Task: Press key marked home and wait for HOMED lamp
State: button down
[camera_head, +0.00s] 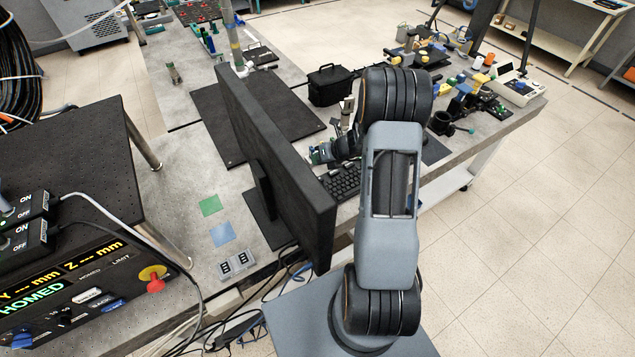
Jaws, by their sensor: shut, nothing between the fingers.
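The control panel (60,332) is at the lower left, cut off by the picture edge. A white key (87,295) and a blue BACK key (105,306) sit below; the white key's marking is too small to read. My gripper (319,153) is small, shut and empty, beyond the monitor and far right of the panel.
A large black monitor (275,165) stands between my arm and the panel. A red stop button (153,279) is on the panel's right. ON/OFF boxes (22,240) and loose cables lie near the panel. A keyboard (341,180) is behind the monitor.

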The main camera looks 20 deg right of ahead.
jog(key=shift+f+b, duration=2.25)
jog(key=shift+f, duration=0.85)
jog(key=shift+f, duration=0.1)
jog(key=shift+f+b, duration=0.3)
jog(key=shift+f+b, duration=0.3)
jog(key=shift+f, duration=0.1)
jog(key=shift+r, duration=0.1)
dwell(0.4)
jog(key=shift+r+p, duration=0.75)
notch_tip(320, 180, up, 5)
jog(key=p, duration=0.4)
